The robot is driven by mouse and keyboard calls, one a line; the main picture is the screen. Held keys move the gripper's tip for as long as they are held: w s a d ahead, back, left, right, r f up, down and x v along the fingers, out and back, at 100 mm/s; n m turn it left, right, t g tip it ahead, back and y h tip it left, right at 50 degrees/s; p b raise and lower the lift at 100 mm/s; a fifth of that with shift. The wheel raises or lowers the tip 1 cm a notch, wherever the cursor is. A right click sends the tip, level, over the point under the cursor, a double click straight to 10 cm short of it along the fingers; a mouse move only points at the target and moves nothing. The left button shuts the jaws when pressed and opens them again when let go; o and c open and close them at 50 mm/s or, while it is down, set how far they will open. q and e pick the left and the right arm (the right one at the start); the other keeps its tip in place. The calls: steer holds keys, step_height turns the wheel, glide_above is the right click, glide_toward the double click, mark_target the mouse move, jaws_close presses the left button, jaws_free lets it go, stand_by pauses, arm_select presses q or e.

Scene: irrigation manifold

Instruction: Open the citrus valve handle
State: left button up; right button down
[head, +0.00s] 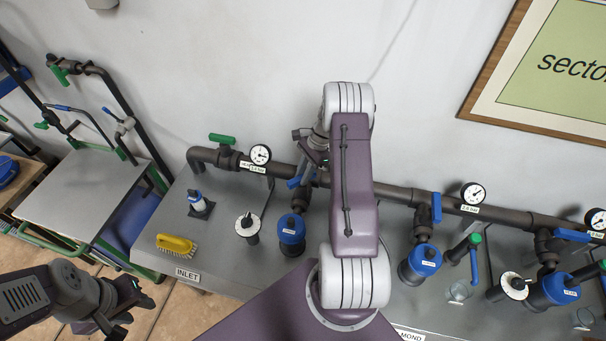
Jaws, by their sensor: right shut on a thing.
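A dark pipe manifold (394,193) runs along the wall above a grey bench. A blue valve handle (294,183) shows on its left part, partly hidden by my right arm. My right gripper (315,163) is at this handle and shut on it; the fingertips are mostly hidden behind my arm. More blue handles (436,207) (572,235) sit further right on the pipe. I cannot read which valve is citrus. My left gripper (128,302) hangs at the lower left, away from the bench; its finger gap is unclear.
A green-handled inlet valve (222,139) and gauges (260,155) (473,194) line the pipe. Blue-capped filters (291,230) (424,260) stand below. A side table (80,190) is further left.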

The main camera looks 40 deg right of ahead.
steer(key=n, duration=0.1)
steer(key=n+g, duration=0.1)
steer(key=n, duration=0.2)
steer(key=shift+w+d+r+n+g, duration=0.1)
steer(key=shift+w+n+g, duration=0.15)
steer(key=shift+n+g, duration=0.05)
steer(key=shift+n+g+h+b, duration=0.5)
steer(key=shift+n+g, duration=0.2)
steer(key=shift+n, duration=1.5)
steer(key=c, duration=1.3)
jaws_free()
steer(key=shift+b+v, duration=0.6)
steer(key=shift+v, duration=3.9)
steer(key=shift+w+r, duration=0.1)
